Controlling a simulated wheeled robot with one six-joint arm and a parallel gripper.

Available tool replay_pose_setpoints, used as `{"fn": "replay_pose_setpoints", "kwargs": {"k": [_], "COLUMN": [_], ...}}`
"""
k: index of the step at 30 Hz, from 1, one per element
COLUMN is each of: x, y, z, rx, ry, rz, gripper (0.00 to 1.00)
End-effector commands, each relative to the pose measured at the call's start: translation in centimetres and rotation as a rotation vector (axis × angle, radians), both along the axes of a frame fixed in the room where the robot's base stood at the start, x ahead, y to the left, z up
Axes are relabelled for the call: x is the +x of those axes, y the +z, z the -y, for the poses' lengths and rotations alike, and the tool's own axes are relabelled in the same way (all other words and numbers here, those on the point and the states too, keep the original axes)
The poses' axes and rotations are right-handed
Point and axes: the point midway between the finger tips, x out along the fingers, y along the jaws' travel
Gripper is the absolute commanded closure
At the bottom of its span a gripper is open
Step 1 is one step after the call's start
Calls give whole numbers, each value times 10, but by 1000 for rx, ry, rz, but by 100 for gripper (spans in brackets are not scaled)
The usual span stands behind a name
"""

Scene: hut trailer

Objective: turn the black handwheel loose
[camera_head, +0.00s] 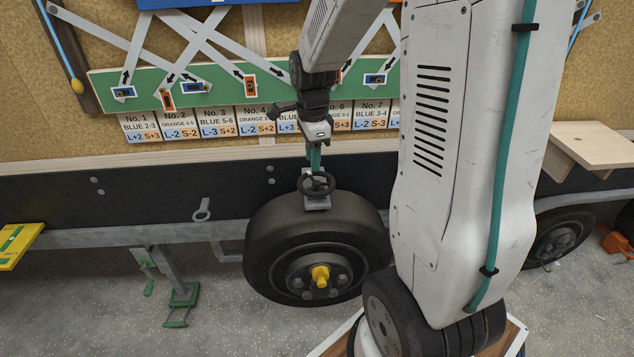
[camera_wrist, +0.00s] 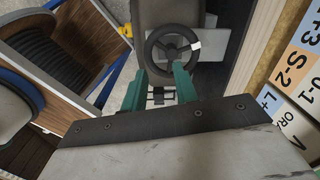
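The black handwheel (camera_head: 317,184) sits on a grey bracket (camera_head: 317,203) at the top of a large black tyre (camera_head: 275,230). In the wrist view the handwheel (camera_wrist: 172,49) is a spoked ring with a white mark on the right of its rim. My gripper (camera_head: 314,160) hangs just above the handwheel. Its green fingers (camera_wrist: 160,82) stand apart with nothing held between them. The fingertips are close to the near side of the rim; whether they touch it I cannot tell.
A green board (camera_head: 220,92) with grey crossed bars and a row of number cards (camera_head: 200,122) is on the wall behind. A yellow hub piece (camera_head: 320,275) sticks out of the tyre's centre. A wooden shelf (camera_head: 590,143) is at the right, a yellow plate (camera_head: 17,243) at the left.

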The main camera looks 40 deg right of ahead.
Motion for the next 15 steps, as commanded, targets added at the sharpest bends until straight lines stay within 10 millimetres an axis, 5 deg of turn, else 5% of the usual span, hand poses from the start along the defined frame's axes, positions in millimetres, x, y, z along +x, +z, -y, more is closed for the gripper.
{"fn": "replay_pose_setpoints", "kwargs": {"k": [6, 15], "x": [13, 13], "y": [-30, -72], "z": [23, 24], "rx": [5, 6], "ry": [-202, -217], "rz": [-10, -13], "gripper": [71, 71]}}
